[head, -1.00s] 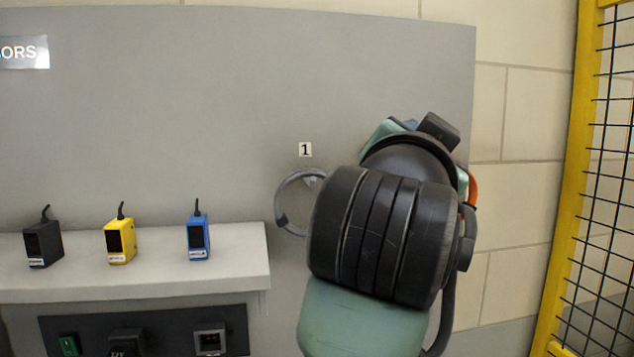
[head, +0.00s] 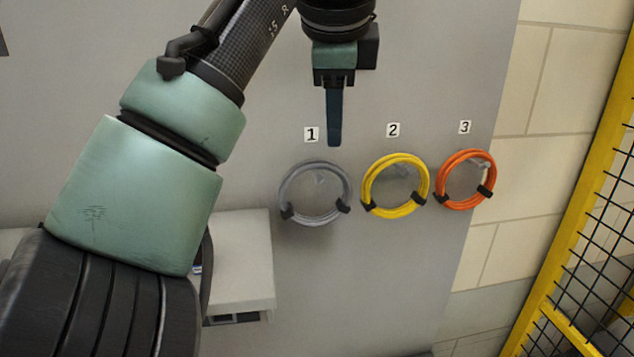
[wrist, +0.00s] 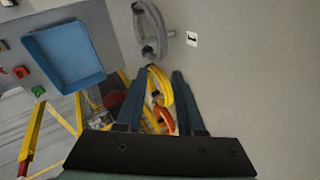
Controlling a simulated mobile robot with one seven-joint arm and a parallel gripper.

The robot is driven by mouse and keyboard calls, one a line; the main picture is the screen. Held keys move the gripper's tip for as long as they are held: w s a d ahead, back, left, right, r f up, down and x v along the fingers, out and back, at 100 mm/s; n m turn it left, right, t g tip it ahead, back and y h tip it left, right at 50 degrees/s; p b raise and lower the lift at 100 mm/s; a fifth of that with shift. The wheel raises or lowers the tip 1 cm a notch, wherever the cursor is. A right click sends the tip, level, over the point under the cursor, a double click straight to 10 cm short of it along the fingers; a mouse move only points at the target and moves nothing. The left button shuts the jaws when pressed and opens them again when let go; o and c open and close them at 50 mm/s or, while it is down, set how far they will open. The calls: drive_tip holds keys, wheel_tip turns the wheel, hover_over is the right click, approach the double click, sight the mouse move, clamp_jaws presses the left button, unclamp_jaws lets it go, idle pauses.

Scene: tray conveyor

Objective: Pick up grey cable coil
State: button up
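The grey cable coil (head: 284,188) hangs on a grey wall panel below the label 1, with dark ties at its lower left and lower right. It also shows edge-on near the top of the wrist view (wrist: 162,30). My gripper (head: 334,143) points down, above and slightly right of the grey coil, and appears apart from it. In the head view its blue fingers overlap side-on. In the wrist view my gripper (wrist: 161,74) has its two fingers spread apart, with nothing held between them.
A yellow coil (head: 424,185) under label 2 and an orange coil (head: 440,182) under label 3 hang to the right. A white shelf (head: 242,250) is at lower left. A yellow-framed mesh fence (head: 575,225) stands at right. A blue bin (wrist: 65,52) shows in the wrist view.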

sight(330, 164)
drive_tip(key=shift+a+p+x, duration=0.15)
drive_tip(key=shift+p+x, duration=0.95)
drive_tip(key=shift+x, duration=1.15)
drive_tip(key=shift+a+p+x, duration=0.2)
drive_tip(key=shift+p+x, duration=0.9)
drive_tip(key=shift+x, duration=1.1)
clamp_jaws()
